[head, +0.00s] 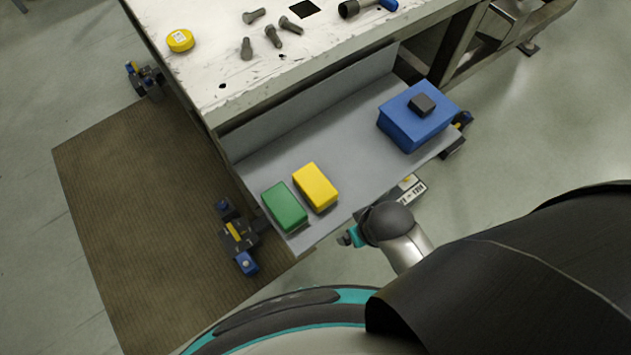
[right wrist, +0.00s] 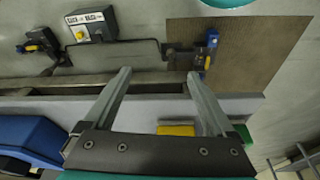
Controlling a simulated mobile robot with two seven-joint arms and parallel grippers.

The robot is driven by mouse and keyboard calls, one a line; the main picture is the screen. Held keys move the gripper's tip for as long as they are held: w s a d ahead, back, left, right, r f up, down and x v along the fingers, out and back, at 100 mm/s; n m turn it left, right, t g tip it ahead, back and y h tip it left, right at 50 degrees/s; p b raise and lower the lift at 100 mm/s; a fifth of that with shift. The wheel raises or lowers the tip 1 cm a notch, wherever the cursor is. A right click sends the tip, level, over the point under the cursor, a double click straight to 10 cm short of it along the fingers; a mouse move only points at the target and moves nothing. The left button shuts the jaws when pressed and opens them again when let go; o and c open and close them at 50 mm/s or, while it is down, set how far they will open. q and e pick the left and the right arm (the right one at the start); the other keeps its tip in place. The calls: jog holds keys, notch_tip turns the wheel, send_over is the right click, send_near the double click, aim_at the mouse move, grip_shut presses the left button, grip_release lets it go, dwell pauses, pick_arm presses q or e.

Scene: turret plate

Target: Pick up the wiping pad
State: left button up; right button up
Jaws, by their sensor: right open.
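On the grey open tray (head: 335,140) lie a green block (head: 284,206), a yellow block (head: 316,187) and a blue box (head: 417,118) with a small dark block (head: 422,104) on top. The frames do not clearly show which is the wiping pad. My right gripper (right wrist: 159,73) is open, with nothing between its fingers. My left gripper is in neither view.
The worn white worktable (head: 225,70) behind the tray holds several bolts (head: 272,36) and a yellow round item (head: 180,40). A pedal-like blue and yellow fixture (head: 240,240) is at the tray's left corner. A labelled box (head: 411,189) is at its front edge. The tray's middle is clear.

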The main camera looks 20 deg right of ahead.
notch_tip(320, 180, up, 7)
jog(key=w, duration=0.1)
notch_tip(320, 180, up, 11)
jog(key=n+g+p, duration=0.1)
jog(key=n+g, duration=0.1)
jog(key=g, duration=0.1)
send_over(315, 183)
notch_tip(315, 183, down, 10)
jog(key=b, duration=0.2)
jog(key=shift+d+r+b, duration=0.1)
jog(key=shift+d+b, duration=0.05)
jog(key=shift+b, duration=0.25)
notch_tip(315, 183, down, 5)
jog(key=shift+f+b, duration=0.1)
jog(key=shift+b, duration=0.85)
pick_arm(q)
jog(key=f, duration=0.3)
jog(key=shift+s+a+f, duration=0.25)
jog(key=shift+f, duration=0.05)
pick_arm(e)
jog(key=c, duration=1.2)
